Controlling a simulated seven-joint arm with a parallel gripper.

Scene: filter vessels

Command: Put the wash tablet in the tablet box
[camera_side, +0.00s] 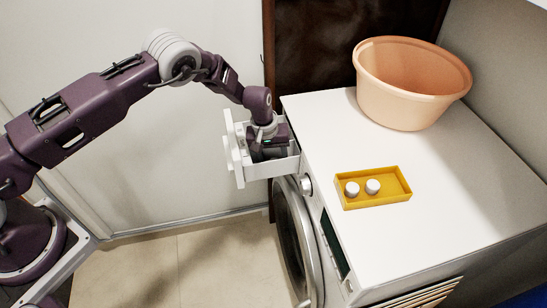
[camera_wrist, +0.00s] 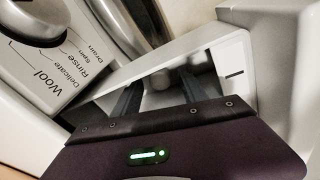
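The yellow tablet box (camera_side: 347,199) lies open on top of the washing machine in the side view, with two white tablets (camera_side: 372,186) in its left part. My gripper (camera_side: 268,155) points down into the pulled-out white drawer (camera_side: 286,168), and its fingertips are hidden there by the drawer wall. In the wrist view the two dark fingers of my gripper (camera_wrist: 160,88) stand apart inside the drawer. A small pale rounded thing, likely a wash tablet (camera_wrist: 162,80), shows between and beyond them. I cannot tell whether a finger touches it.
The drawer walls (camera_wrist: 240,65) stand close around my gripper. A peach basin (camera_side: 410,95) stands at the back of the white machine top (camera_side: 460,170). The machine's dial (camera_wrist: 35,20) is near at upper left in the wrist view. The top around the box is clear.

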